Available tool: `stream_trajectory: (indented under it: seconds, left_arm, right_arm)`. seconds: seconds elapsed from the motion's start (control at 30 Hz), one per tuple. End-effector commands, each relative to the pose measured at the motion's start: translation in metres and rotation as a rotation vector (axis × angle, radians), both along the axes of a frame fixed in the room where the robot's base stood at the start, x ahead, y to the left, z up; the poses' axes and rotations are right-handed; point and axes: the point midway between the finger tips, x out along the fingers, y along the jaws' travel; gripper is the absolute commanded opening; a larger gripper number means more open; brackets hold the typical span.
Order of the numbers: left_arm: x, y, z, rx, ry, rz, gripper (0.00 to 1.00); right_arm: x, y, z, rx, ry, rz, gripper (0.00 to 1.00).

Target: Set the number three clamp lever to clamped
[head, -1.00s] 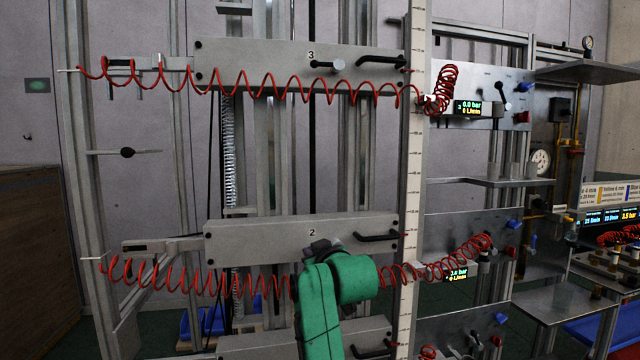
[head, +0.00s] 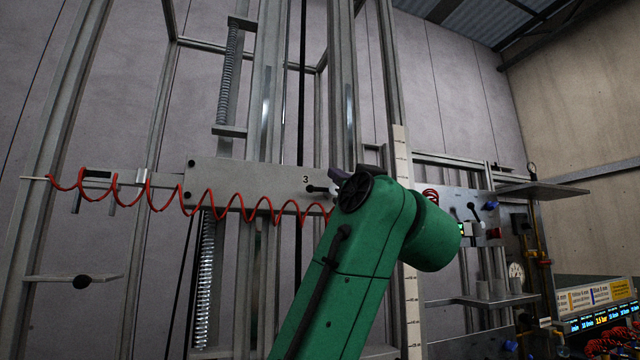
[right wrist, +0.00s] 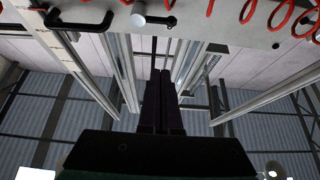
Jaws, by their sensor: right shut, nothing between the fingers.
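The number three plate (head: 245,180) is a grey bar with a "3" printed on it. Its clamp lever (head: 313,188) is a short dark lever lying about level, just below the "3". My right gripper (head: 340,178) is in front of the lever's right part and hides it. In the right wrist view, the lever (right wrist: 158,20) shows whole at the top, with a round silver knob on its left end. My shut, empty right gripper (right wrist: 163,75) points towards it, with a gap between them in the picture. Whether they touch cannot be told. My left gripper is out of view.
A red coiled hose (head: 230,205) hangs across the plate's front. A black D-shaped handle (right wrist: 80,20) sits beside the lever in the right wrist view. A ruler post (head: 408,250) stands to the right, with a valve panel (head: 465,208) beyond it.

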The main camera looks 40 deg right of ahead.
Motion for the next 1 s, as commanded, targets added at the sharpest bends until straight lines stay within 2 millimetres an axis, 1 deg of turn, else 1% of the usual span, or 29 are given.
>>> stream_trajectory:
  seconds: [0.17, 0.3, 0.53, 0.57, 0.6, 0.7, 0.8, 1.0]
  left_arm:
    - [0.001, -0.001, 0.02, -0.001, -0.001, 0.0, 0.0]
    - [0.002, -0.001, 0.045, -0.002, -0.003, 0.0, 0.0]
    - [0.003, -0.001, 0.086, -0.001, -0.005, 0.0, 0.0]
    - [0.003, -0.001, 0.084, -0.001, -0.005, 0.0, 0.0]
    - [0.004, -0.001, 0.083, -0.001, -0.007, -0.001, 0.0]
    - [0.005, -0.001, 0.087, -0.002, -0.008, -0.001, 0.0]
    - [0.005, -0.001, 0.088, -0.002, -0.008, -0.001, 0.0]
    - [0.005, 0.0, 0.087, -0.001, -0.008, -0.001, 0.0]
  right_arm:
    - [0.017, -0.005, 0.016, 0.0, 0.004, 0.002, 0.0]
    - [0.041, -0.013, 0.034, 0.001, 0.005, 0.002, 0.0]
    - [0.082, -0.027, 0.06, 0.001, 0.004, 0.002, 0.0]
    - [0.085, -0.028, 0.052, 0.002, 0.004, 0.003, 0.0]
    - [0.086, -0.028, 0.039, 0.003, 0.003, 0.003, 0.0]
    - [0.088, -0.029, 0.024, 0.002, 0.001, 0.003, 0.0]
    - [0.089, -0.03, 0.014, 0.0, 0.001, 0.001, 0.0]
    - [0.088, -0.03, 0.011, -0.001, -0.001, 0.0, 0.0]
